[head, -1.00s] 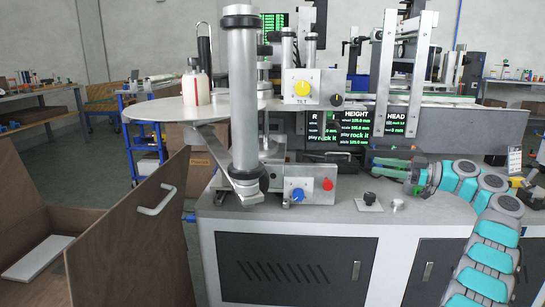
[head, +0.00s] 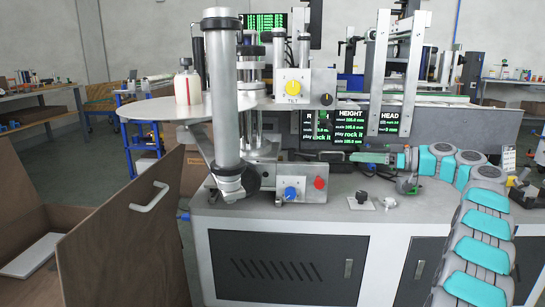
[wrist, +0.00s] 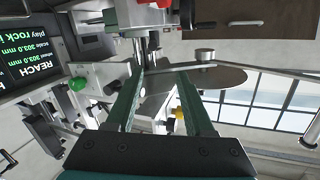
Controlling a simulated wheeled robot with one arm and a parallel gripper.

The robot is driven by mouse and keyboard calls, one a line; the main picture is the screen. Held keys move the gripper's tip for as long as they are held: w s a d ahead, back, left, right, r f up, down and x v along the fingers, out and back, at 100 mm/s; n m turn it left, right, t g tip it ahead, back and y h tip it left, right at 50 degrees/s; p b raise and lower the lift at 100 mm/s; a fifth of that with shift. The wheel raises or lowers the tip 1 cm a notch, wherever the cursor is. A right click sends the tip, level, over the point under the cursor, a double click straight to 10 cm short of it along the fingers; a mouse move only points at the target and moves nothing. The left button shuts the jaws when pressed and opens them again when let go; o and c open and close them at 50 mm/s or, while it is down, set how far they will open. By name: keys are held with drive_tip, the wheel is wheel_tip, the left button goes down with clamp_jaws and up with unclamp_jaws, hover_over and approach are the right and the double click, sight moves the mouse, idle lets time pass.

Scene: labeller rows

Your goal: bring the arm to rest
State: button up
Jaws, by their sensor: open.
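My gripper (head: 347,157) is in front of the labelling machine, above the grey worktop (head: 330,219), with my teal and grey arm (head: 478,215) bending up to it from the lower right. Its fingers point left in the head view. In the wrist view my gripper (wrist: 161,78) shows two dark green fingers spread apart with nothing held between them. The machine parts seen between them look to lie beyond the fingertips.
A thick metal column (head: 221,95) stands left of my gripper. A control box with a yellow knob (head: 293,88) and a lower one with a blue knob (head: 291,193) are near. Dark screens (head: 350,124) stand behind.

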drive_tip(key=s+a+f+m+g+h, duration=0.1)
drive_tip(key=s+a+m, duration=0.1)
drive_tip(key=s+a, duration=0.35)
drive_tip(key=s+a+m+g+h, duration=0.2)
drive_tip(key=a+m, duration=0.1)
drive_tip(key=a, duration=0.5)
drive_tip(key=s+a+f+m+g+h, duration=0.1)
drive_tip(key=s+a+f, duration=0.2)
drive_tip(key=s, duration=0.4)
drive_tip(key=s+a+f+m+g+h, duration=0.1)
drive_tip(key=s+a+f+h, duration=0.2)
drive_tip(key=s, duration=0.4)
drive_tip(key=s+d+f+m+g+h, duration=0.1)
drive_tip(key=s+f, duration=0.4)
drive_tip(key=s, duration=0.7)
drive_tip(key=s+d+f+m+g+h, duration=0.1)
drive_tip(key=s+d+f+h, duration=0.3)
drive_tip(key=s, duration=0.8)
drive_tip(key=s+d+f+m+g+h, duration=0.1)
drive_tip(key=s+f, duration=0.4)
drive_tip(key=s, duration=0.7)
drive_tip(key=d+m+h, duration=0.1)
drive_tip(key=d+h, duration=0.1)
drive_tip(key=shift+s+d+f+g, duration=0.2)
drive_tip(key=shift+d+f+g, duration=0.1)
